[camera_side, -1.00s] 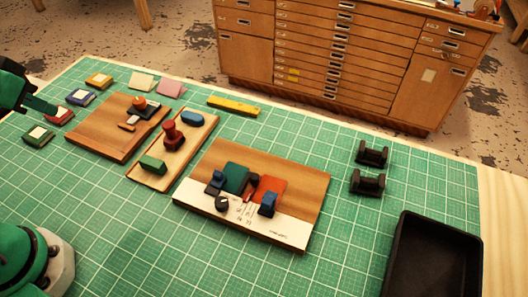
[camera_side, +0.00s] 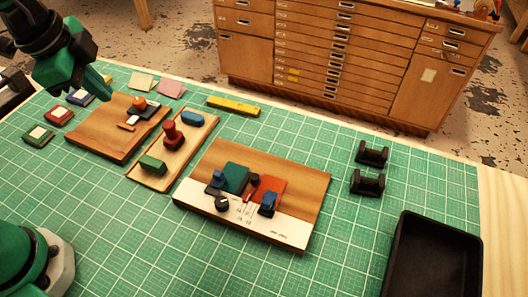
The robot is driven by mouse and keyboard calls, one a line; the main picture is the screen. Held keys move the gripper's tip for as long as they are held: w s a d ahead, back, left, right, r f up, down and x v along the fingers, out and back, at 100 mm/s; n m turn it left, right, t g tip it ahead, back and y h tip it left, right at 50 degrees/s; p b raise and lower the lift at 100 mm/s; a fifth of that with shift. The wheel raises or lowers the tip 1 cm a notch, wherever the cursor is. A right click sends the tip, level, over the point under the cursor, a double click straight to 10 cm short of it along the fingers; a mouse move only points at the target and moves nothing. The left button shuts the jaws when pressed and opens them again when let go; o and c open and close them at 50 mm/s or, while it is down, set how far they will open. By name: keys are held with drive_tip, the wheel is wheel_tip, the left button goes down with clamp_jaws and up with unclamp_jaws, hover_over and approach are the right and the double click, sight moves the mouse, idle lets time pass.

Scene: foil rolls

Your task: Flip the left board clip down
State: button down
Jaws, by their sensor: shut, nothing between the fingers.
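The wooden board (camera_side: 300,183) lies near the middle of the mat, with a white printed strip along its front edge. The left board clip (camera_side: 215,182) is a small blue piece at the left edge of a dark green pad (camera_side: 236,178). It looks raised, but its exact angle is too small to tell. The right clip (camera_side: 267,203), also blue, sits by an orange pad (camera_side: 270,187). My gripper (camera_side: 103,92) is shut and empty, above the mat at the upper left, well away from the clips and pointing down to the right.
A black knob (camera_side: 222,202) sits close in front of the left clip. To the left are a tray with a red stamp (camera_side: 172,132) and another wooden board (camera_side: 95,135). Two black holders (camera_side: 370,152) and a black bin (camera_side: 432,262) stand right.

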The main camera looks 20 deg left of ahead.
drive_tip(key=w+d+m+g, duration=0.1)
drive_tip(key=w+d+m, duration=0.1)
drive_tip(key=d+m, duration=0.45)
drive_tip(key=m+g+y, duration=0.2)
drive_tip(key=m+g, duration=0.1)
drive_tip(key=m, duration=1.4)
hover_over(268, 203)
drive_tip(key=s+a, duration=0.1)
drive_tip(key=s, duration=0.3)
wheel_tip(268, 203, down, 8)
drive_tip(key=shift+s+d+f+m, duration=0.35)
drive_tip(key=shift+s+d+f, duration=0.05)
drive_tip(key=shift+s+d, duration=0.1)
drive_tip(key=shift+f, duration=0.1)
drive_tip(key=f, duration=0.7)
drive_tip(key=w+f, duration=0.1)
drive_tip(key=f, duration=0.2)
drive_tip(key=shift+w+a+f, duration=0.1)
drive_tip(key=shift+f, duration=0.25)
drive_tip(key=shift+w+f, duration=0.2)
drive_tip(key=shift+w, duration=0.55)
